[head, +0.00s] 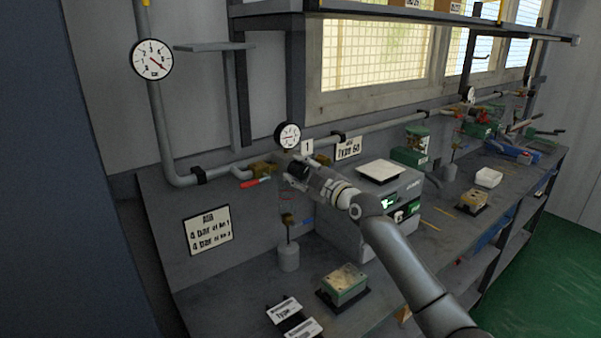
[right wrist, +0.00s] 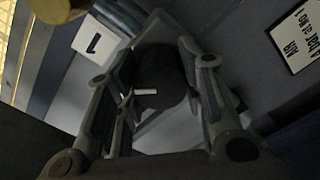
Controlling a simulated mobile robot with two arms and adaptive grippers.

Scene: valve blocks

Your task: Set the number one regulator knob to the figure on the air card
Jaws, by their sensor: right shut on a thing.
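The air card (head: 208,231) hangs on the panel at the left in the head view and reads "4 bar at No 1" and "4 bar at No 2". It shows partly in the right wrist view (right wrist: 298,42). The number 1 plate (head: 307,147) is beside a small round gauge (head: 288,136) whose reading is too small to tell. My right gripper (head: 297,172) is at the regulator below that gauge. In the right wrist view the black knob (right wrist: 160,75), with a white mark, sits between the fingers, which are shut on it. My left gripper is not in view.
A larger gauge (head: 152,60) is on the pipe at upper left. A red-handled valve (head: 255,182) is just left of my gripper. A green block (head: 344,283) and label plates (head: 284,309) lie on the bench below.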

